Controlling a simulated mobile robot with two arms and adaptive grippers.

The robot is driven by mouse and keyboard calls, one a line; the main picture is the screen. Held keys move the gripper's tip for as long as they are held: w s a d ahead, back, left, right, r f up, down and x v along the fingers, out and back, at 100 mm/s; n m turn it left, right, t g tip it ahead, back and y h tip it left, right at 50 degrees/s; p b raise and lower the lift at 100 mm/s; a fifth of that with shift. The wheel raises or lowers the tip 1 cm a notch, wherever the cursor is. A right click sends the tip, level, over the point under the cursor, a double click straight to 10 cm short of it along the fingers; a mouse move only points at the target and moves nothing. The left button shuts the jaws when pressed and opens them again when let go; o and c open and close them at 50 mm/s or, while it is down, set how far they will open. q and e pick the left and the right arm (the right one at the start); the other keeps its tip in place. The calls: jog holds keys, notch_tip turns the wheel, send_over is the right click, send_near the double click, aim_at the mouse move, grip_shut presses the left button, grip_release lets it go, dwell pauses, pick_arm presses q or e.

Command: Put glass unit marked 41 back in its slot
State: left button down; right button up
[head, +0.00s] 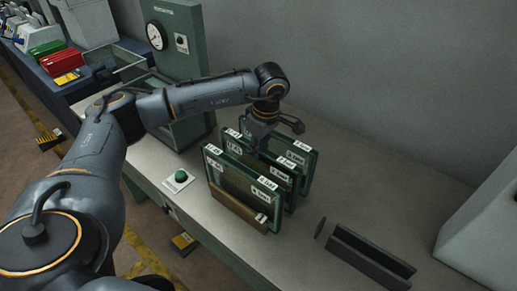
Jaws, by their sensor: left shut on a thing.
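My left gripper (259,147) reaches down from above and is shut on the top edge of a glass unit, apparently the middle one (283,188) of three. The three framed glass units stand upright, close together, with white labels near their corners. The front unit (240,180) is nearest to me, and the back unit (306,170) stands behind the others. The label numbers are too small to read, so I cannot tell which is 41. A brown wooden rack piece (238,208) stands at their front. The slots and the units' lower edges are mostly hidden. My right gripper is out of view.
A green button (181,176) on a white plate sits left of the units. A green machine with a gauge (156,36) stands behind left. A dark channel-shaped holder (370,257) lies at the right, before a pale box (485,225).

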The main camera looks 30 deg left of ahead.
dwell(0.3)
pick_arm(q)
jog(key=c, duration=1.1)
grip_release()
jog(key=shift+f, duration=0.1)
jog(key=shift+s, duration=0.1)
jog(key=r, duration=0.4)
jog(key=d+r, duration=0.1)
jog(key=r, duration=0.3)
jog(key=d+r, duration=0.1)
jog(key=r, duration=0.3)
jog(key=shift+f, duration=0.1)
